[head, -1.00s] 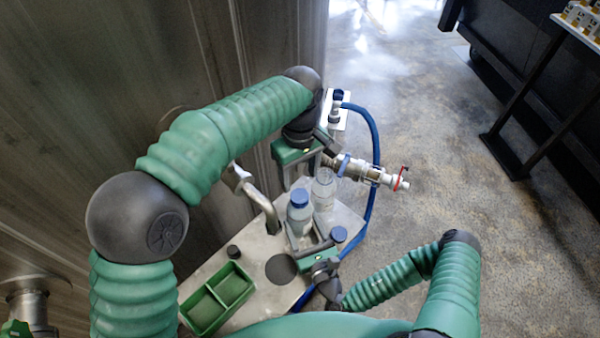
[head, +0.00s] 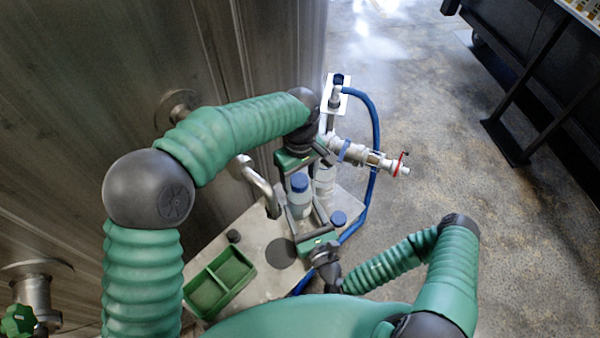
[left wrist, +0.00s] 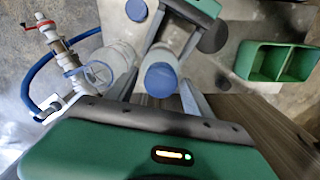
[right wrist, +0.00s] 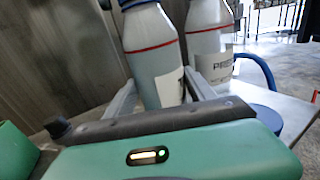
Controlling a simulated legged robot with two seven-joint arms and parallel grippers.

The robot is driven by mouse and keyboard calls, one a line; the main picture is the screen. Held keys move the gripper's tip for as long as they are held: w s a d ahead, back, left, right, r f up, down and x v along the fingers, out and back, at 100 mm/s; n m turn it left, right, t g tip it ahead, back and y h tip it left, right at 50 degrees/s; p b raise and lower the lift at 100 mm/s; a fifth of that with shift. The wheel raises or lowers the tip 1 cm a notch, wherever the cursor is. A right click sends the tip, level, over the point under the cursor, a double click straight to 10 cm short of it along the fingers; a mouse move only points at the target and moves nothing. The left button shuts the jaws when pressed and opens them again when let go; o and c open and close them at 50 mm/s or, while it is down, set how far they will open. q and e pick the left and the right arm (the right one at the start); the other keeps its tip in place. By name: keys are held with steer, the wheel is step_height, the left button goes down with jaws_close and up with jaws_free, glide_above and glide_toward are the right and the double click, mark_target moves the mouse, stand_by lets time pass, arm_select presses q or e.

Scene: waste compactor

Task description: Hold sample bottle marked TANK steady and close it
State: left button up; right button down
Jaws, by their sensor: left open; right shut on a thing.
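A pale bottle with a blue cap (head: 300,182) stands on the metal shelf; its cap shows from above in the left wrist view (left wrist: 161,79). My right gripper (head: 308,222) is shut on the bottle's body from the near side; both fingers flank it in the right wrist view (right wrist: 160,92). The bottle's label is mostly hidden, so I cannot read its marking. My left gripper (head: 303,166) is open, its fingers on either side of the cap, apart from it as far as I can tell.
A loose blue cap (head: 338,218) lies on the metal shelf (head: 238,260). A green two-compartment tray (head: 220,285) stands at the near left. A bent metal spout (head: 262,188) is left of the bottle. A valve (head: 375,160) and blue hose (head: 374,195) are on the right.

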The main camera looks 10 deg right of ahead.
arm_select(q)
steer(key=shift+c, duration=0.2)
jaws_close()
steer(key=m, duration=0.8)
steer(key=shift+m, duration=0.3)
steer(key=m, duration=0.5)
steer(key=shift+m, duration=0.4)
steer(key=m, duration=0.4)
steer(key=shift+m, duration=0.3)
arm_select(e)
steer(key=shift+a, duration=0.1)
arm_select(q)
steer(key=shift+o, duration=1)
jaws_free()
